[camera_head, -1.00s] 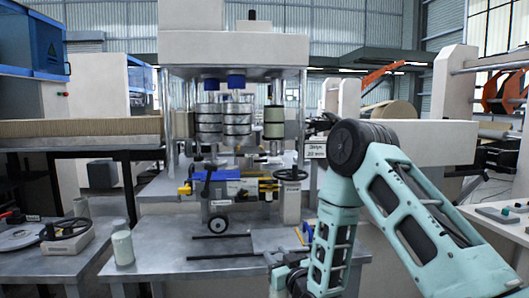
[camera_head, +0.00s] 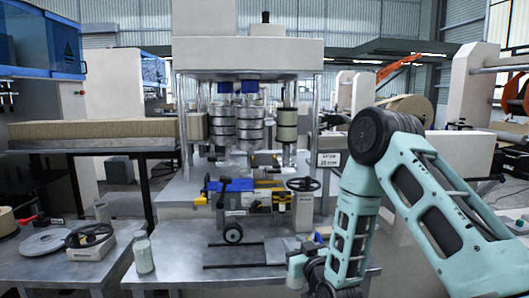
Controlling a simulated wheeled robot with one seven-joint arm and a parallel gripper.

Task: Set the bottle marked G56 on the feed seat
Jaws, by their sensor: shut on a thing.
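A pale grey-green bottle-like cylinder (camera_head: 143,253) stands upright on the metal bench at the left front. No G56 marking can be read on either. I cannot tell which part is the feed seat; the machine's metal bench (camera_head: 180,262) has two dark rails and a flat plate at its front. My teal arm comes in from the right and bends down to the bench's front right.
The machine (camera_head: 247,60) stands in the middle, with stacked metal rollers, a yellow and blue assembly and a black handwheel (camera_head: 303,184). A grey disc (camera_head: 45,241) and another handwheel unit (camera_head: 90,240) lie on the left table. The bench between the cylinder and the rails is clear.

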